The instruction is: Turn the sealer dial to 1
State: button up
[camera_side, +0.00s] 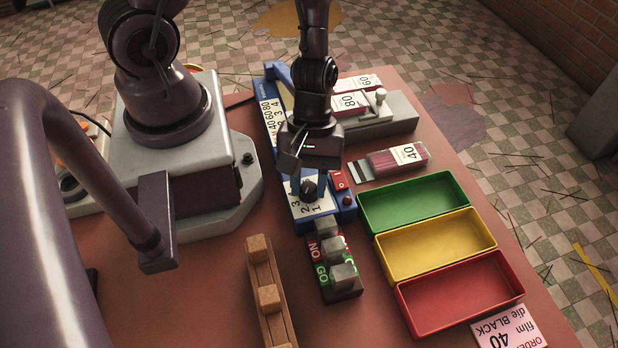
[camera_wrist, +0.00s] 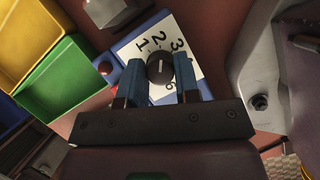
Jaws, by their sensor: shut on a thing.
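The sealer dial (camera_side: 309,189) is a round dark knob on a white plate numbered 1, 2 and 3, at the near end of the blue sealer (camera_side: 312,227). In the wrist view the dial (camera_wrist: 160,69) sits between the two blue fingers of my gripper (camera_wrist: 159,80). Its short white mark points roughly toward the 2. In the side view my gripper (camera_side: 308,184) is over the plate from above, shut on the dial. The finger contact is partly hidden by the hand.
Green (camera_side: 412,203), yellow (camera_side: 437,246) and red (camera_side: 461,294) trays lie to the right. A NO/GO stand with grey blocks (camera_side: 334,249) is just in front, beside a wooden rack (camera_side: 270,300). A red switch (camera_side: 340,181) adjoins the dial plate. An order card (camera_side: 507,329) lies front right.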

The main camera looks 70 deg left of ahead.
jog(key=shift+w, duration=0.15)
jog(key=o, duration=0.9)
